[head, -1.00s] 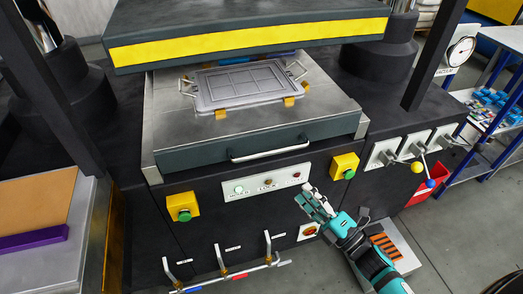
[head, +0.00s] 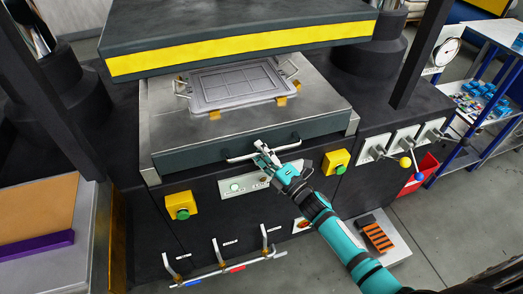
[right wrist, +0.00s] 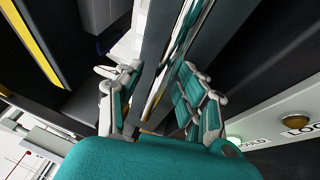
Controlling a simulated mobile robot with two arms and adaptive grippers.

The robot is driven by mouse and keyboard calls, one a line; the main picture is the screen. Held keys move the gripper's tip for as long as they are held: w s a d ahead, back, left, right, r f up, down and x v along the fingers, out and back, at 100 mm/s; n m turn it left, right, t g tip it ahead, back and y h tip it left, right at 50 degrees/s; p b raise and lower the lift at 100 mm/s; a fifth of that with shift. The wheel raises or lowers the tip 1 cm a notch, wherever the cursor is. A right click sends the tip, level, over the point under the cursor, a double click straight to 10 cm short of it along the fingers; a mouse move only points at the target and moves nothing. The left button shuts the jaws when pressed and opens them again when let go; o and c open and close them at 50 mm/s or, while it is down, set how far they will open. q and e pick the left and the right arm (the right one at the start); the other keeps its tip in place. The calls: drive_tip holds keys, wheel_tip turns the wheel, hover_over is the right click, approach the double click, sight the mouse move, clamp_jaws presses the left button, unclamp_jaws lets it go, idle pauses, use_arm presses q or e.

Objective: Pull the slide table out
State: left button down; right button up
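The slide table (head: 168,125) is a grey metal plate with a dark green front, set in the black press below the yellow-striped upper block. Its silver bar handle (head: 236,158) runs across the front. My left gripper is not in view.
A grey tray-like mould (head: 238,86) with wire handles lies on the slide table. Green buttons in yellow boxes (head: 181,205) (head: 335,162) flank a lamp panel (head: 240,186). Levers (head: 405,150) stand at right and hooked bars (head: 220,250) below.

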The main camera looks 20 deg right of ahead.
drive_tip(key=shift+c, duration=0.3)
clamp_jaws()
idle(0.4)
